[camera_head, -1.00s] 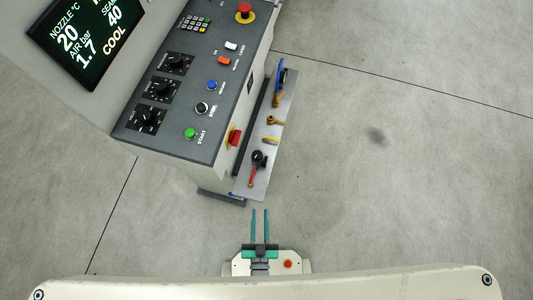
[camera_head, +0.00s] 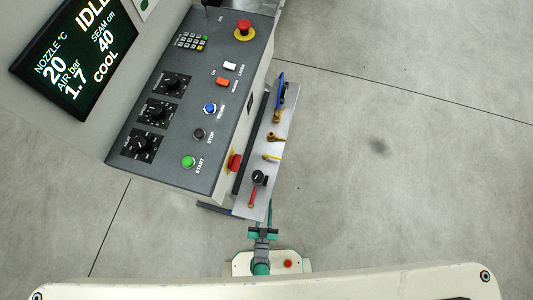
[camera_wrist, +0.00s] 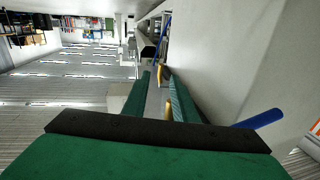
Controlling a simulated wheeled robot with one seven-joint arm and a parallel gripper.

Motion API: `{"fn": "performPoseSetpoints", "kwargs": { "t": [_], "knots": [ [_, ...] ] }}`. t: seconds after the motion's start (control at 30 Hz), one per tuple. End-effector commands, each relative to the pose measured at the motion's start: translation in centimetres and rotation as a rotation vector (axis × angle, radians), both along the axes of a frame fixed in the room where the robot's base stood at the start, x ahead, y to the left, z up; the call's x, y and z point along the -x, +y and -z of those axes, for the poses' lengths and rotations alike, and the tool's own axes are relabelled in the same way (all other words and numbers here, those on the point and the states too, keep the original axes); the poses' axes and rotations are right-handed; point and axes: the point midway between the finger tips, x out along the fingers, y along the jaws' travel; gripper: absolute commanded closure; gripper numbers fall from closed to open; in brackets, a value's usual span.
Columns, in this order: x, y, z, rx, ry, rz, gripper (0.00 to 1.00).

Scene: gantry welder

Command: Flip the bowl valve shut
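The valves sit on a grey side plate (camera_head: 243,203) along the console's right flank. From back to front they are a blue-handled valve (camera_head: 281,82), a brass valve (camera_head: 273,137), a yellow-levered valve (camera_head: 272,157) and a red lever (camera_head: 252,197) below a black round part. I cannot tell which is the bowl valve. My gripper (camera_head: 268,206) is just off the plate's near end, close to the red lever and apart from it. In the wrist view its green fingers (camera_wrist: 160,76) are spread, with brass fittings (camera_wrist: 168,107) seen beyond or between them. It holds nothing visible.
The console panel (camera_head: 165,170) carries a green start button (camera_head: 188,162), dials and a red emergency stop (camera_head: 244,28). A red switch (camera_head: 234,162) sticks out near the plate. A blue bar (camera_wrist: 258,118) lies right of my fingers in the wrist view. Floor to the right is clear.

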Motion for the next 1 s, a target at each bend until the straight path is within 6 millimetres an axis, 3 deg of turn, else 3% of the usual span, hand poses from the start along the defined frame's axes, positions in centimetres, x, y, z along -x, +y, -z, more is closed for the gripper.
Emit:
{"fn": "performPoseSetpoints", "kwargs": {
  "t": [0.3,0.5,0.7,1.0],
  "knots": [
    [-5.6,-0.7,-0.1,-0.001,-0.002,-0.001,0.75],
    [-8.3,-1.1,-0.1,0.0,-0.001,-0.001,0.75],
    [-9.4,-1.2,0.0,0.0,0.001,-0.001,0.75],
    [-9.5,-1.0,0.0,0.0,0.001,-0.006,0.77]
  ]
}}
